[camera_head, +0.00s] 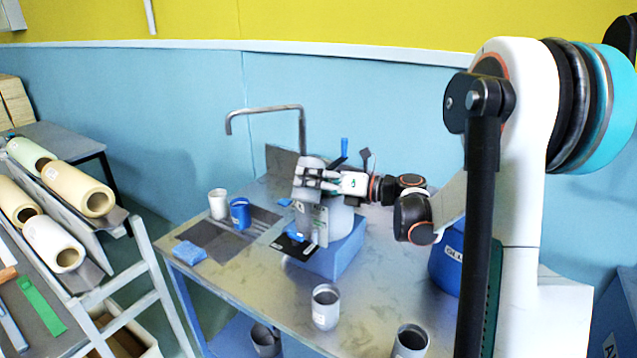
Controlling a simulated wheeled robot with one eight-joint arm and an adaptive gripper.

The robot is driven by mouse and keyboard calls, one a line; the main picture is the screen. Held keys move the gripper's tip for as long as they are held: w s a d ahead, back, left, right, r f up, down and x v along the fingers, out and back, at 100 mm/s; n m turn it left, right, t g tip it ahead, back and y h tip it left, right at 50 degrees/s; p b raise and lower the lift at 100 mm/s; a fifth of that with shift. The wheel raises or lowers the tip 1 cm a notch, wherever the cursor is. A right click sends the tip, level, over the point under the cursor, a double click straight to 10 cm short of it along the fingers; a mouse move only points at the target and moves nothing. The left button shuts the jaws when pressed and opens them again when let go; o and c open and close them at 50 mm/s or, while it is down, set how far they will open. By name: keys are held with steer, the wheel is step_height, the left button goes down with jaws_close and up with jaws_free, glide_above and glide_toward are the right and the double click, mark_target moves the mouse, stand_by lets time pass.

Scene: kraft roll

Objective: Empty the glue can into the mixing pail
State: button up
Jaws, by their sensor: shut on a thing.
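My gripper (308,181) is shut around a grey can (311,163), held above the far middle of the metal table. I cannot read any label on this can or see inside it. Below it, a grey cylindrical vessel (342,222) stands on a blue block (342,262), partly hidden by a pale upright plate and my gripper. A blue drum (446,268) with a white label stands to the right, partly behind my arm. I cannot tell for sure which vessel is the mixing pail.
A white cup (218,204), a blue cup (240,214) and a blue sponge (189,252) are at the table's left. Grey cans (325,307) (411,341) stand near the front edge. A bent metal pipe (265,109) rises behind. Rolls (54,243) lie on a rack at left.

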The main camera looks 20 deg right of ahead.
steer(key=shift+d+r+m+p, duration=0.1)
steer(key=shift+r+m+p, duration=0.4)
steer(key=shift+m, duration=0.2)
stand_by(0.6)
steer(key=shift+f+m+g, duration=0.15)
steer(key=shift+f+m, duration=0.2)
steer(key=shift+m, duration=0.45)
steer(key=shift+f+m+g, duration=0.15)
steer(key=shift+f+m, duration=0.15)
steer(key=shift+m, duration=0.5)
stand_by(1.2)
steer(key=shift+w+r+m+p, duration=0.15)
steer(key=shift+r+m+p, duration=0.35)
steer(key=shift+m+p, duration=0.35)
stand_by(0.6)
steer(key=shift+w+d+f+m+g+b, duration=0.3)
steer(key=shift+w+d+f+m+b, duration=0.1)
steer(key=shift+w+d+m, duration=0.2)
stand_by(0.9)
steer(key=shift+r+m, duration=0.3)
steer(key=shift+m, duration=0.35)
stand_by(0.3)
